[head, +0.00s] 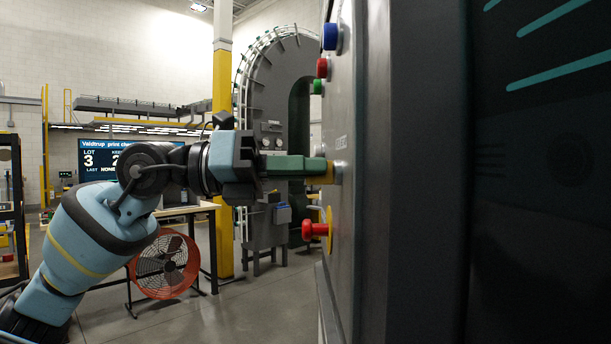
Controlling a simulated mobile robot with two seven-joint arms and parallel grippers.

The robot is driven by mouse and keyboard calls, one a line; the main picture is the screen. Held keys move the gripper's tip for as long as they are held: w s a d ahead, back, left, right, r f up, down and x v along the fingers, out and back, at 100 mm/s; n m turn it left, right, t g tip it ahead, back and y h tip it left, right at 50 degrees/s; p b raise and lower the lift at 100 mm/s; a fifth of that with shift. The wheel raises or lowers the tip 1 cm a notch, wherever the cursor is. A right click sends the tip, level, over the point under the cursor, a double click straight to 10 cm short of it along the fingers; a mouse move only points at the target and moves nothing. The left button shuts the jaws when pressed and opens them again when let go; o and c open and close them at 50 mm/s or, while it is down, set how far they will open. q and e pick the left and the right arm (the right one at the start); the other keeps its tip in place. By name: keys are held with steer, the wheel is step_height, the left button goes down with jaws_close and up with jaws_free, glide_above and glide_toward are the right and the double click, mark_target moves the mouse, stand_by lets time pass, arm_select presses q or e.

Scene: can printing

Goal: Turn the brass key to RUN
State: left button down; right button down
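My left gripper (318,168) reaches from the left to the face of the grey machine panel (345,215). Its green fingers are seen side-on, one largely hiding the other. The brass key (328,176) shows as a small yellowish piece at the fingertips, against the panel. The fingertips overlap it in the picture, and most of it is hidden. I cannot tell whether the fingers press on it. The panel is seen nearly edge-on, so the key's angle and any RUN marking cannot be read. My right gripper is not in view.
An orange fan (165,265) stands on the floor behind my arm.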

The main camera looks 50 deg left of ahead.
arm_select(q)
steer(key=shift+n, duration=0.5)
steer(key=c, duration=1.7)
jaws_free()
steer(key=shift+o, duration=0.3)
steer(key=shift+a, duration=0.1)
steer(key=b+v, duration=0.2)
steer(key=v, duration=0.5)
steer(key=shift+s+a+b, duration=0.2)
steer(key=shift+s+b, duration=0.1)
steer(key=shift+s, duration=0.05)
